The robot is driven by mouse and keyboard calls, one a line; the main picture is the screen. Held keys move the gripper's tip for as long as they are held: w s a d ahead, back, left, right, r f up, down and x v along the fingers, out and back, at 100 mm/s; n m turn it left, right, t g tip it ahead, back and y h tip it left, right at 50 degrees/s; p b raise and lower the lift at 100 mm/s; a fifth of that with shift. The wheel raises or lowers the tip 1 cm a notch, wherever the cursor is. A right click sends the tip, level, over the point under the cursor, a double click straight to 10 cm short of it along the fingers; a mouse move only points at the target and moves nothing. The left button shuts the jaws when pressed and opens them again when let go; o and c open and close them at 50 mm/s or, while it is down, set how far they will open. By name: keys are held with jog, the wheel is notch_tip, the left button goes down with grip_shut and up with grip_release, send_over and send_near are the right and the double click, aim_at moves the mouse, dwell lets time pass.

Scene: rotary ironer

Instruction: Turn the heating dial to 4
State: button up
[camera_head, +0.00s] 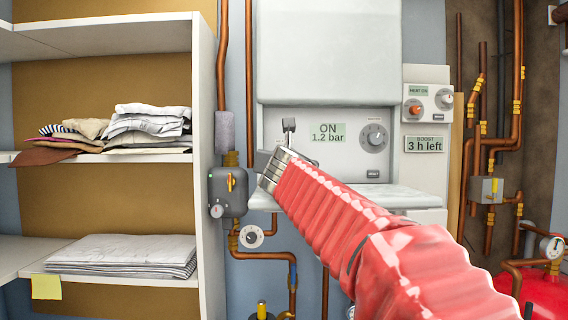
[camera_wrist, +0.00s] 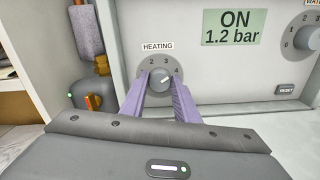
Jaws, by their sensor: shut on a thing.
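The heating dial (camera_wrist: 161,80) is a small grey knob on the boiler's white front panel, under a HEATING label, with the numbers 1 to 4 around its top. In the wrist view its pale pointer mark slants up and right, roughly towards the 4. My gripper (camera_wrist: 160,89) is shut on the dial, with a purple finger on each side of it. In the head view my gripper (camera_head: 277,160) is at the left part of the boiler panel and hides the heating dial.
A display (camera_head: 328,134) reads ON, 1.2 bar. Right of it is another dial (camera_head: 375,138), with a reset button (camera_head: 373,174) below. A grey valve box (camera_head: 228,190) with pipes stands left of the boiler, beside shelves (camera_head: 207,250) of folded linen. A ledge (camera_head: 405,197) juts out below the panel.

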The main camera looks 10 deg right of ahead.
jog(key=shift+m, duration=1.1)
jog(key=o, duration=1)
jog(key=shift+o, duration=0.2)
jog(key=shift+s, duration=0.1)
jog(key=s+a, duration=0.1)
jog(key=s, duration=0.8)
jog(key=s+a, duration=0.1)
jog(key=s, duration=0.3)
jog(key=shift+s+a, duration=0.2)
jog(key=shift+a, duration=0.1)
